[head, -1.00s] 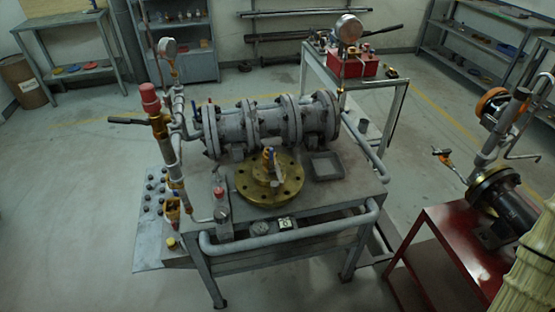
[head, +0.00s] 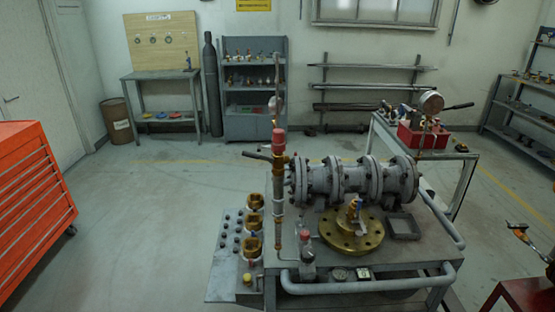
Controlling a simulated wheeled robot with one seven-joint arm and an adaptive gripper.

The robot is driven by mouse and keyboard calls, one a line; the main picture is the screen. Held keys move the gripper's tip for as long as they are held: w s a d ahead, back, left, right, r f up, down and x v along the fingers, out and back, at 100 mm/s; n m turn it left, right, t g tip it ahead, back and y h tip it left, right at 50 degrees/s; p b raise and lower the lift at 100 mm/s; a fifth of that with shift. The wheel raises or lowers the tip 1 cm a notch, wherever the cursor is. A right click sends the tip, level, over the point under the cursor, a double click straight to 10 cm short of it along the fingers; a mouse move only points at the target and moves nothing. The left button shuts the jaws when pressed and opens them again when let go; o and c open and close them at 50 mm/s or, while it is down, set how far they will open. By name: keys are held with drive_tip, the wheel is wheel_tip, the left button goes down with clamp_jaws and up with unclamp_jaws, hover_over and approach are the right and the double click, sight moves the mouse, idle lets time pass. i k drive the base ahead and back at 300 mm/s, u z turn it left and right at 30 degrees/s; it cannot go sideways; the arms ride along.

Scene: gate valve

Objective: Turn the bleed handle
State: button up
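A grey bench (head: 290,272) carries a grey flanged pipe assembly (head: 345,180). At its left stands a brass and grey riser with a red cap (head: 279,137) and a dark lever (head: 257,156) pointing left. A pump with a long dark handle (head: 460,106) shows on the table behind. I cannot tell which of these is the bleed handle. My gripper is not in view.
A red cabinet (head: 35,205) stands at the left. A red box (head: 424,138) sits on a table behind the bench. A red stand (head: 525,295) is cut off at the lower right.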

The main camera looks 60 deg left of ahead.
sight(302, 214)
drive_tip(key=k, duration=0.25)
drive_tip(key=u, duration=2.1)
drive_tip(key=i, duration=0.15)
drive_tip(key=z, duration=0.25)
